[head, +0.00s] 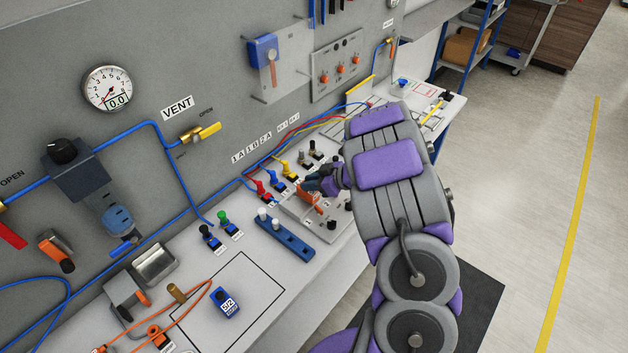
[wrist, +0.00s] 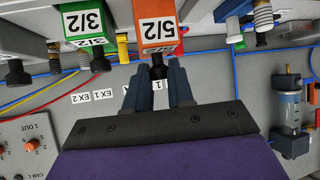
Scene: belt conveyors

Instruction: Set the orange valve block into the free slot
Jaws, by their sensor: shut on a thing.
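The orange valve block (wrist: 158,30), labelled 5/2, stands out at the top of the wrist view, with a black stub on its near end. My gripper (wrist: 160,82) is shut on this block at the stub, its dark fingers on either side. In the head view the orange block (head: 309,195) shows at the tip of my gripper (head: 328,181), over the grey base plate (head: 297,210) on the bench. A green block (wrist: 90,25), labelled 3/2, is beside it in the wrist view. The free slot cannot be made out, and my arm hides part of the plate.
A blue 5/2 block (head: 227,303) lies inside a black outline on the bench. A blue bar with white pegs (head: 287,238) lies near the plate. Coloured hose fittings (head: 270,182) line the plate's wall side. The panel has a gauge (head: 108,88) and a yellow vent valve (head: 205,131).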

